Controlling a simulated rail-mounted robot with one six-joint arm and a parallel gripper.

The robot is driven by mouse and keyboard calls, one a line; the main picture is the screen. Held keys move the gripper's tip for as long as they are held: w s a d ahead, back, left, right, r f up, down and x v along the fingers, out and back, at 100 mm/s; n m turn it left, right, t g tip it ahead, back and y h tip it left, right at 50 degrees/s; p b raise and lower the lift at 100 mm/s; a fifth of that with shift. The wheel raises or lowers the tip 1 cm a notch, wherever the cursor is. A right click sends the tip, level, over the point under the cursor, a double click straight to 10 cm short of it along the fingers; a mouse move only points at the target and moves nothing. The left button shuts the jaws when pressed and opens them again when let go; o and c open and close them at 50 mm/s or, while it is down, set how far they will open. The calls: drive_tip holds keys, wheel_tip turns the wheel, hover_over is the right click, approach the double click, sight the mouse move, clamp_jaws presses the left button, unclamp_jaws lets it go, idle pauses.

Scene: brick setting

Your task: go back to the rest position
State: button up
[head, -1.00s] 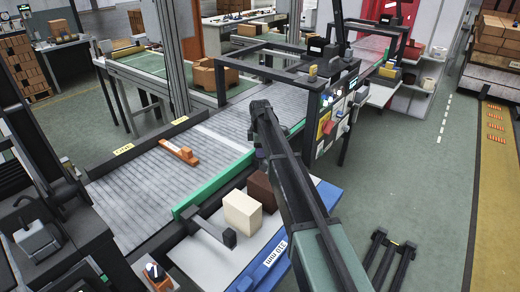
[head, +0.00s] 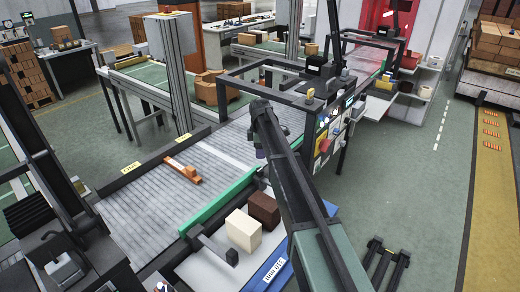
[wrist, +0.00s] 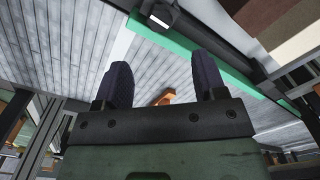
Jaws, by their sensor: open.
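My gripper shows in the wrist view (wrist: 162,84) as two dark, ribbed fingers set wide apart, open and with nothing held between them. In the head view my arm reaches up and away over the green-edged side of the roller conveyor (head: 145,205), and its fingers are mostly hidden. An orange piece (head: 183,171) lies on the rollers, left of my arm. It also shows in the wrist view (wrist: 163,98), beyond the gap between the fingers and apart from them.
A cream block (head: 243,231) and a dark brown block (head: 263,209) stand on a blue-edged side table (head: 245,270) just left of my arm. A black frame (head: 265,72) spans the conveyor beyond. Open green floor (head: 430,200) lies to the right.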

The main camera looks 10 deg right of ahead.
drive_tip(key=shift+r, duration=0.2)
drive_tip(key=s+m, duration=1.6)
drive_tip(key=s, duration=2.1)
drive_tip(key=shift+s+d+m, duration=0.15)
drive_tip(key=shift+s+m, duration=0.15)
drive_tip(key=shift+s, duration=0.1)
